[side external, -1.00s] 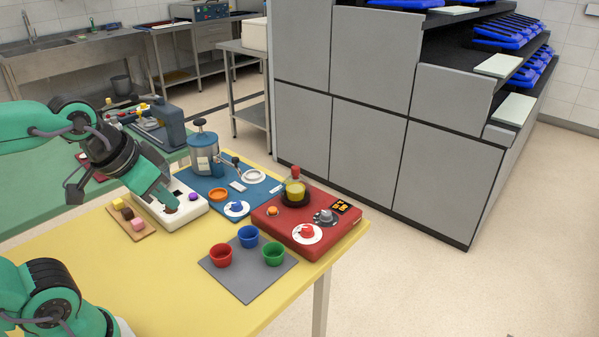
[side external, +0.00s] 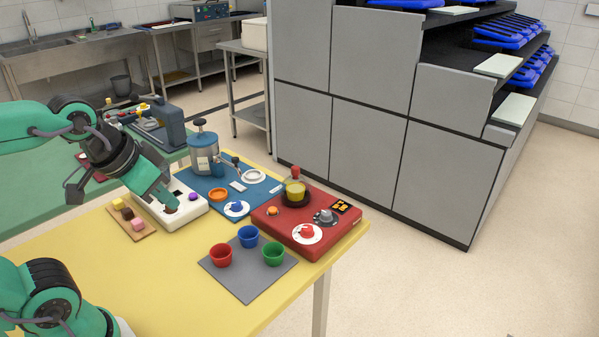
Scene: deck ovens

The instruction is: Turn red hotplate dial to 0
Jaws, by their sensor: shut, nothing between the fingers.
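The red hotplate (side external: 279,226) sits at the right end of the yellow table. Its red dial (side external: 307,231) is on a white round plate at the front of the hotplate top; its marks are too small to read. A grey dial (side external: 325,217) and a small black display (side external: 341,208) with orange digits are behind it to the right. A yellow vessel (side external: 296,190) with a red top stands on the dark plate. My gripper (side external: 170,208) is shut and empty, pointing down at the white box, well left of the red dial. Whether it touches the box is unclear.
The white box (side external: 196,207) has a purple knob. A blue board (side external: 217,191) holds a metal pot and a blue dial. Red, blue and green cups stand on a grey mat (side external: 243,282) in front of the hotplate. The front of the yellow table (side external: 165,280) is clear.

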